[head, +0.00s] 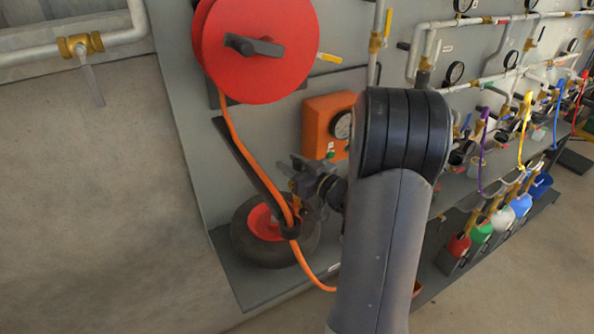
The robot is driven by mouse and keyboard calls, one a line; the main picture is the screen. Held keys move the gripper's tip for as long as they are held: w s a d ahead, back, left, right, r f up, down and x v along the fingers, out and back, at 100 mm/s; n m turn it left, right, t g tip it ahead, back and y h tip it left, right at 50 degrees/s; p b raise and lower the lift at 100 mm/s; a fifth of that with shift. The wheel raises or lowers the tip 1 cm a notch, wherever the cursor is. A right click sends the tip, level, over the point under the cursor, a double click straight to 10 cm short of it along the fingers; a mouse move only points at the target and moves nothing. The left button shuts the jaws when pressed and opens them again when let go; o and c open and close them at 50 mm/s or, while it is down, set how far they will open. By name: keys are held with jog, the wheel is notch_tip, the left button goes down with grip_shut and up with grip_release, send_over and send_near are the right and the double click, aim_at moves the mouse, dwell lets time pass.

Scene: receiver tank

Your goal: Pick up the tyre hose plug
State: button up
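An orange hose (231,128) comes off a red reel (262,48) and runs down along a dark sloping bar. It passes a dark ring (290,232) and continues to the lower right, behind my arm. A tyre (248,248) with a red hub (264,222) sits low behind the hose. My gripper (299,188) is beside the hose, just above the ring, and appears small and dark. A small brass-coloured part shows at its fingers; I cannot tell whether it is the hose plug or held. The finger gap is not clear.
An orange box (326,122) with a gauge is on the panel behind my gripper. Pipes, gauges and coloured hoses fill the panel at right, above several coloured containers (480,232). Bare floor lies at lower right.

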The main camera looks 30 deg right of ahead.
grip_shut()
jog(key=shift+r, duration=0.1)
notch_tip(320, 180, up, 10)
dwell(0.7)
